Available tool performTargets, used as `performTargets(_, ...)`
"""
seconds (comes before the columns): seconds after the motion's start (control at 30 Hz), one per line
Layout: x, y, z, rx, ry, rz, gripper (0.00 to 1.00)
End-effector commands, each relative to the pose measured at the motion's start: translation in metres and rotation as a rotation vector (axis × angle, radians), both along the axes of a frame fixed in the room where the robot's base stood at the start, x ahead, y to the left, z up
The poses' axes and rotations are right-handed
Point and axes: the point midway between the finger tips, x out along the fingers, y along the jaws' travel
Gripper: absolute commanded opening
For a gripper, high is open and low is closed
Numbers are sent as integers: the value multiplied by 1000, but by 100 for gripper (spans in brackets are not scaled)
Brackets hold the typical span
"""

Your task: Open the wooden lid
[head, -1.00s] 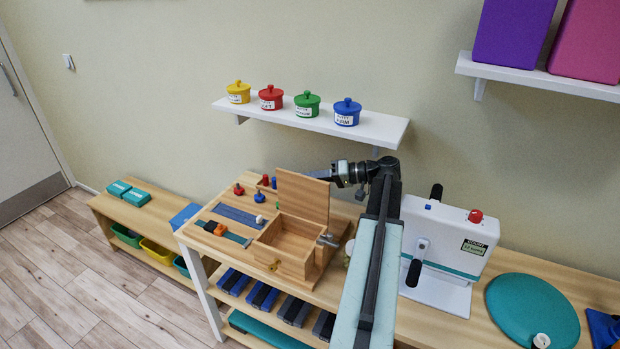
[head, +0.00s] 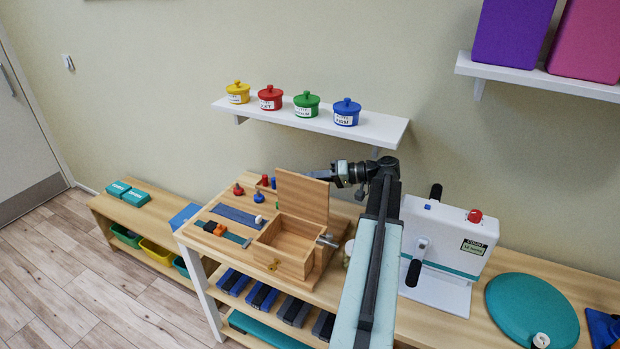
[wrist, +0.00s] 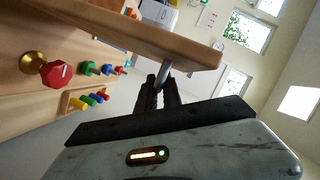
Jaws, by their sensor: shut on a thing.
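The wooden lid (head: 302,196) stands raised, close to upright, at the back of a wooden box (head: 285,245). The box is open and its inside looks empty. In the wrist view, a wooden board (wrist: 130,32), which looks like the lid, crosses the top. A grey metal pin (wrist: 164,72) sticks out from under it. My gripper (wrist: 160,90) has its dark fingers shut around this pin. In the head view my arm comes from the right to the lid's upper right side, and my fingertips are hidden there.
The box sits on a wooden activity board (head: 225,225) with sliders and knobs. A metal latch (head: 327,241) is on its right side. A white shelf (head: 370,125) with several coloured pots hangs above. A white device (head: 450,245) stands to the right of my arm.

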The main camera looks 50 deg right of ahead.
Motion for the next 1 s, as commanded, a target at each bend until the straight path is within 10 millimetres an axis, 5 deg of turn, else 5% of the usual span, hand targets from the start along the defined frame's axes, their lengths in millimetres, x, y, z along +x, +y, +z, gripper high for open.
performTargets(0.73, 3, -12, -7, -4, 6, 4, 0)
performTargets(0.8, 3, -11, -7, -4, 5, 4, 18)
performTargets(1.0, 4, -11, -6, -2, 3, 4, 18)
